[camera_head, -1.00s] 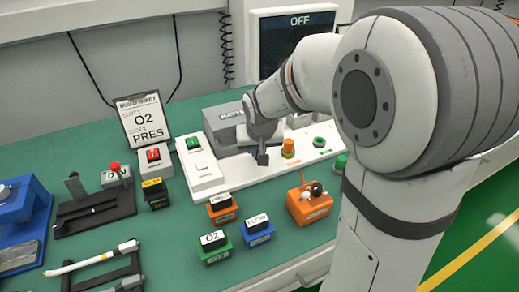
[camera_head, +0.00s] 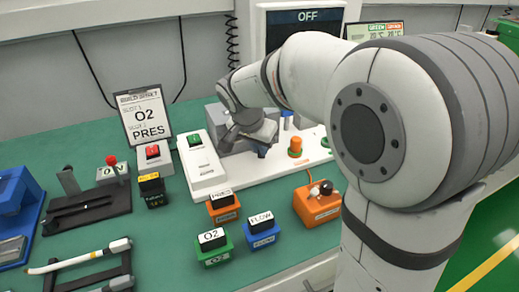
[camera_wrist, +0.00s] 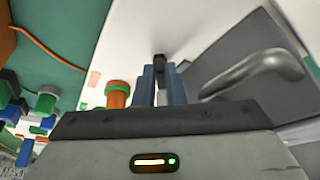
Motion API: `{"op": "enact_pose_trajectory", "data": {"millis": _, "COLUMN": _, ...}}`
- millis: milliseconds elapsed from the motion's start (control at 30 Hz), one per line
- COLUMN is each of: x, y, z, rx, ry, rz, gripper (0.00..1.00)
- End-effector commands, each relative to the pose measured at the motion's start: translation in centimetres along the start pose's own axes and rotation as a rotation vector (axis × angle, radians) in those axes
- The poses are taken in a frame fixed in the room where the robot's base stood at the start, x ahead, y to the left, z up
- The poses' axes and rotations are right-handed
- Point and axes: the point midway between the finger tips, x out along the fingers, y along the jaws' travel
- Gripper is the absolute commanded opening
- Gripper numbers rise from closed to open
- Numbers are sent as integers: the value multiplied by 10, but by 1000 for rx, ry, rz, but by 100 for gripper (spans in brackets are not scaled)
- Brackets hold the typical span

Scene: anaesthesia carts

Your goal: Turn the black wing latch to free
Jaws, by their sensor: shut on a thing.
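The black wing latch (camera_wrist: 158,65) shows as a small dark piece between the fingertips in the wrist view. My gripper (camera_wrist: 160,78) is shut on it, with one blue-grey finger on either side. Most of the latch is hidden by the fingers, so its angle is hard to tell. In the head view my gripper (camera_head: 260,142) is over the white panel (camera_head: 240,175), beside the grey block, and the latch cannot be clearly made out there.
An orange knob (camera_head: 295,146) stands close to the right of my gripper. A grey bar handle (camera_wrist: 258,70) is on the other side in the wrist view. Several labelled blocks, such as the blue FLOW block (camera_head: 262,235), stand in front on the green table. A display (camera_head: 300,30) reads OFF.

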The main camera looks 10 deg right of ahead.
Motion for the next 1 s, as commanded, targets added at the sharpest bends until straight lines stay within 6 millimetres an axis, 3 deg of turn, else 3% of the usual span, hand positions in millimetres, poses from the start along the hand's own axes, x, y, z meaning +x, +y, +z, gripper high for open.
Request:
{"op": "enact_pose_trajectory", "data": {"millis": 433, "x": 0, "y": -1, "z": 0, "rx": 9, "ry": -1, "rz": 2, "gripper": 0}}
{"op": "enact_pose_trajectory", "data": {"millis": 467, "x": 0, "y": -1, "z": 0, "rx": 9, "ry": -1, "rz": 2, "gripper": 11}}
{"op": "enact_pose_trajectory", "data": {"millis": 700, "x": 0, "y": -1, "z": 0, "rx": 9, "ry": -1, "rz": 3, "gripper": 30}}
{"op": "enact_pose_trajectory", "data": {"millis": 1000, "x": 0, "y": -1, "z": 0, "rx": 9, "ry": -1, "rz": 2, "gripper": 32}}
